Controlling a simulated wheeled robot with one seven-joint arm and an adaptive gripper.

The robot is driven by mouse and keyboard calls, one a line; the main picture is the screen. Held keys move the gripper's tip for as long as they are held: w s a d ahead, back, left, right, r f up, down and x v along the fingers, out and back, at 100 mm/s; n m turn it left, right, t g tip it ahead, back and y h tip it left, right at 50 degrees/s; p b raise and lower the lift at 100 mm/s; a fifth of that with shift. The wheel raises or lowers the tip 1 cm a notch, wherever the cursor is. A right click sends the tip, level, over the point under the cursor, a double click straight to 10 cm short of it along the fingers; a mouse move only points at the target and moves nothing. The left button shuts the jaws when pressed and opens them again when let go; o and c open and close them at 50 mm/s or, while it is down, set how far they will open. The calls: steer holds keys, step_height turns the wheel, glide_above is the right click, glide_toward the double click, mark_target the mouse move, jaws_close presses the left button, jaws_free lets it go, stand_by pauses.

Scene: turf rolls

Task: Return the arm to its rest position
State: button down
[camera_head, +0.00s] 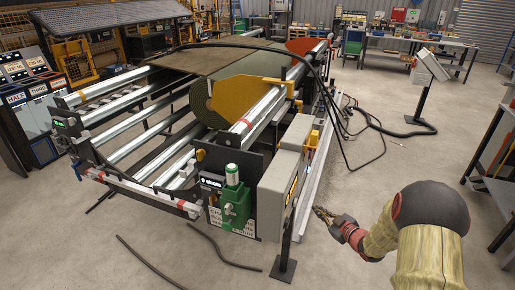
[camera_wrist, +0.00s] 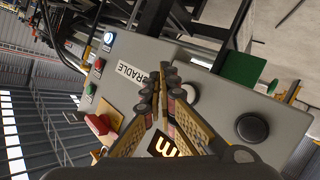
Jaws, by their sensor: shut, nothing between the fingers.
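My gripper (camera_head: 320,214) is at the end of my arm in the lower right of the head view, just right of the grey control cabinet. In the wrist view the fingertips of my gripper (camera_wrist: 163,75) meet, shut with nothing between them. Behind them in that view is a grey control panel (camera_wrist: 140,48) with a label reading CRADLE, a lit white button, a green button, red controls, dark round knobs and a lit orange display. The fingers hide part of the panel. I cannot tell the exact gap between fingertips and panel.
The turf roll machine (camera_head: 160,130) with metal rollers fills the left and middle. A post-mounted panel (camera_head: 430,68) stands at the upper right, with black cables (camera_head: 385,130) on the floor. A workbench (camera_head: 490,150) borders the right edge. Concrete floor is bare around my arm.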

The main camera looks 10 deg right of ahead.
steer(key=s+d+f+m+g+h, duration=0.35)
steer(key=s+d+f, duration=0.25)
steer(key=f, duration=0.3)
steer(key=s+d+r+m+g+h, duration=0.25)
steer(key=s+m+g, duration=0.2)
steer(key=s, duration=0.45)
steer(key=s+a+r+y, duration=0.1)
steer(key=s+a+r, duration=0.9)
steer(key=a+r, duration=0.4)
steer(key=s+a+r+y, duration=0.1)
steer(key=s+a+r, duration=1)
steer(key=a+r, duration=0.4)
step_height(320, 180, up, 2)
steer(key=shift+s+a+r+g+y+p, duration=0.15)
steer(key=shift+a+g+y+p, duration=0.15)
steer(key=shift+y+p, duration=0.15)
steer(key=shift+d, duration=0.1)
